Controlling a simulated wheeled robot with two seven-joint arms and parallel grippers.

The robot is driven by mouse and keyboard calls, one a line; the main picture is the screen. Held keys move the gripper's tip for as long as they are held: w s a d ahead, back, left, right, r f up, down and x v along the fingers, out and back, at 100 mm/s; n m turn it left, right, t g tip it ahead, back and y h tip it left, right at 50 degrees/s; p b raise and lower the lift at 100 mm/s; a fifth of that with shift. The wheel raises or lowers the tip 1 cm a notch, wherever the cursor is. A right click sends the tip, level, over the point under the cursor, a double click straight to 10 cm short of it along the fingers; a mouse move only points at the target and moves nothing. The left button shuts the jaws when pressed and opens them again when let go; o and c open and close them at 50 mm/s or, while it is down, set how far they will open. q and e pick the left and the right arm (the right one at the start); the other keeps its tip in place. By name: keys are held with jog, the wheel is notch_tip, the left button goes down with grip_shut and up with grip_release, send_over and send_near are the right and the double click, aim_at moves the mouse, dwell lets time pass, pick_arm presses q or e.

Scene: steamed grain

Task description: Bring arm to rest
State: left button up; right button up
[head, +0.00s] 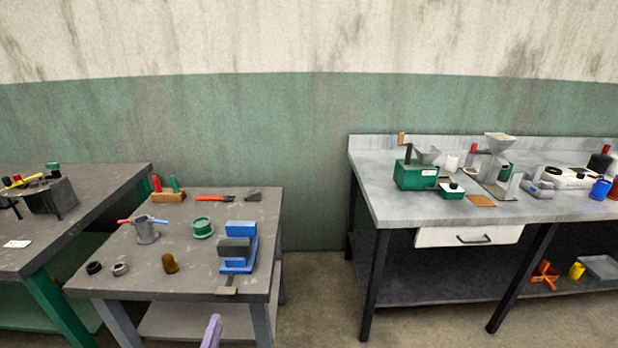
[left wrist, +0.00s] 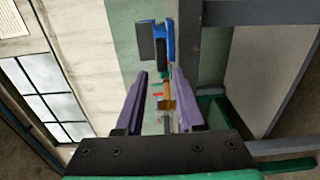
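My left gripper (head: 212,332) shows only as a purple fingertip at the bottom of the head view, in front of the small middle table (head: 190,262). In the left wrist view both purple fingers of the left gripper (left wrist: 160,72) stand apart, with nothing held between them. Small table items show beyond and between the fingers. The blue and grey device (head: 238,250) on the table also shows past the fingertips in the left wrist view (left wrist: 168,42). My right gripper is in neither view.
The middle table holds a grey cup (head: 146,232), a green round piece (head: 203,228), a brown knob-like piece (head: 170,263) and a wooden block (head: 169,197). A grey workbench (head: 400,205) with devices stands right, a dark table (head: 100,185) left. Floor between the tables and workbench is clear.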

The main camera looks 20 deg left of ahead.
pick_arm(q)
jog(key=s+d+f+m+g+h, duration=0.2)
jog(key=d+f+m, duration=0.15)
jog(key=f, duration=0.45)
jog(key=s+d+f+m+g+h, duration=0.2)
jog(key=d+f+m, duration=0.15)
jog(key=f, duration=0.35)
jog(key=s+d+f+m+g+h, duration=0.2)
jog(key=f+m, duration=0.2)
jog(key=f, duration=0.4)
jog(key=s+f+m+g, duration=0.5)
jog(key=s+f, duration=0.3)
jog(key=s, duration=0.3)
jog(key=s+f+m+g, duration=0.5)
jog(key=s+f+m, duration=0.2)
jog(key=s, duration=0.4)
jog(key=shift+f+m, duration=0.4)
jog(key=shift+m, duration=0.4)
jog(key=shift+s, duration=0.1)
